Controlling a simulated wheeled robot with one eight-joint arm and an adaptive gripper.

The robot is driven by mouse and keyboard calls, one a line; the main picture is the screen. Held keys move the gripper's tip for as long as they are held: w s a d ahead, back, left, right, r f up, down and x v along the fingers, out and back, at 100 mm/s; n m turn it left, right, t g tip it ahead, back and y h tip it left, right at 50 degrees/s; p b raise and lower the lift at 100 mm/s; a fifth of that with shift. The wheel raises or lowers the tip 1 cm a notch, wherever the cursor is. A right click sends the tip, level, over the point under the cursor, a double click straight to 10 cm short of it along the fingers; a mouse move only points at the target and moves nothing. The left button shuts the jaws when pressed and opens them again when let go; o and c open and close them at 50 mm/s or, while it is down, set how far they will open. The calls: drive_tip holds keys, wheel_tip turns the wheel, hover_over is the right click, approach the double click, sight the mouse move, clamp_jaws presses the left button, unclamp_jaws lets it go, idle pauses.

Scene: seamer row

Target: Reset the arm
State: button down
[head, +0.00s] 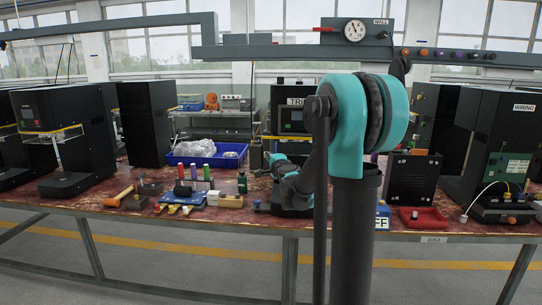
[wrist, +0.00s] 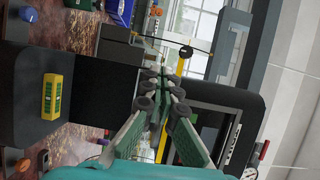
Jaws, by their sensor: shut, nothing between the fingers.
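My gripper (wrist: 162,78) shows in the wrist view with its two green-grey fingers drawn together at the tips. It is shut and holds nothing. My teal arm joint (head: 350,125) and dark link stand large in the middle of the head view. A further teal and grey part of my arm (head: 284,178) shows low over the bench, in front of the machine labelled TRI. The fingers themselves cannot be made out in the head view. In the wrist view a black machine (wrist: 225,100) lies behind and right of the fingers; I cannot tell the gap.
Black machines (head: 75,135) stand at both sides. An overhead rail with a gauge (head: 355,30) crosses above. A yellow-green block (wrist: 52,96) shows in the wrist view.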

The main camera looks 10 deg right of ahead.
drive_tip(key=s+a+f+n+g+y, duration=0.1)
drive_tip(key=s+a+f+n+g, duration=0.2)
drive_tip(key=s, duration=0.4)
drive_tip(key=s+a+f+n+g+y, duration=0.1)
drive_tip(key=s+a+f+n, duration=0.1)
drive_tip(key=s+f+n, duration=0.4)
drive_tip(key=s+a+f+n+g+y, duration=0.1)
drive_tip(key=s+a+f+n+g, duration=0.15)
drive_tip(key=s, duration=0.55)
drive_tip(key=s+d+f+n+g+h, duration=0.2)
drive_tip(key=s+d+f+g, duration=0.1)
drive_tip(key=s+f, duration=0.5)
drive_tip(key=s+d+f+n+g+h, duration=0.3)
drive_tip(key=s+d+f, duration=0.3)
drive_tip(key=s, duration=0.8)
drive_tip(key=shift+d+f+g, duration=0.3)
drive_tip(key=shift+f+g, duration=0.05)
drive_tip(key=shift+f, duration=0.5)
